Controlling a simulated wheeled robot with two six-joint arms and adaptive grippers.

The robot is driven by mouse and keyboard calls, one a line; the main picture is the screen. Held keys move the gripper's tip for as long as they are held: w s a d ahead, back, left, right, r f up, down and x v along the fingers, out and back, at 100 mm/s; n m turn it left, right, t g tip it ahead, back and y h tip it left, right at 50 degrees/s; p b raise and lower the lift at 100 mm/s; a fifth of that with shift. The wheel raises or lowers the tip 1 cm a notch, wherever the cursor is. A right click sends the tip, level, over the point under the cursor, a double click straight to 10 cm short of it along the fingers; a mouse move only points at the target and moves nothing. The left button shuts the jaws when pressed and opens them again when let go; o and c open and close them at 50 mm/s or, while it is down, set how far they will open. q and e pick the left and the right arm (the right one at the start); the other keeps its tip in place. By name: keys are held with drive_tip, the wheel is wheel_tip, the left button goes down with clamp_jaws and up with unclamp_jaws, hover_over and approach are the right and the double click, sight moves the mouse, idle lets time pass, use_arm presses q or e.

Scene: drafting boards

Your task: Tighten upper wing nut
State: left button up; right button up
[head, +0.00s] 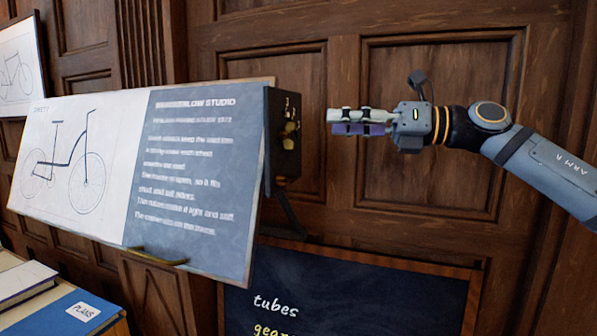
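The tilted drafting board (205,240) has a dark metal bracket (275,165) on its right end. Brass-coloured hardware (290,130) sits on the bracket's outer face, with one piece above another. It is too small to make out the wings of the upper wing nut clearly. My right gripper (332,121) reaches in from the right, roughly level with this hardware. Its fingertips point left at the bracket, with a visible gap between them and the brass. The fingers overlap in this view, so their opening is unclear. My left gripper is out of view.
A dark strut (288,212) runs down from the bracket. A chalkboard (335,300) with writing is below. A blue book labelled PLANS (60,315) lies at the lower left. Wood panelling (430,195) stands behind. The space around my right gripper looks clear.

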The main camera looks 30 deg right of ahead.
sight(295, 128)
drive_tip(key=w+a+p, duration=0.1)
drive_tip(key=p, duration=0.1)
drive_tip(key=w+n+p, duration=0.1)
drive_tip(key=w+p, duration=0.1)
drive_tip(key=w+a+f+n+p, duration=0.1)
drive_tip(key=p, duration=0.2)
drive_tip(key=shift+w+a+t+h, duration=0.3)
drive_tip(key=shift+a+h, duration=0.05)
drive_tip(key=shift+h, duration=0.05)
use_arm(q)
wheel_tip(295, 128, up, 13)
drive_tip(key=p, duration=0.7)
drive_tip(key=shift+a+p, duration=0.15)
drive_tip(key=shift+p, duration=0.2)
use_arm(e)
drive_tip(key=w+a, duration=0.1)
drive_tip(key=w+a+f, duration=0.1)
drive_tip(key=w+a, duration=0.1)
drive_tip(key=shift+f, duration=0.1)
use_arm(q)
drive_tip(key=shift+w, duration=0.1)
use_arm(e)
drive_tip(key=shift+c, duration=0.4)
clamp_jaws()
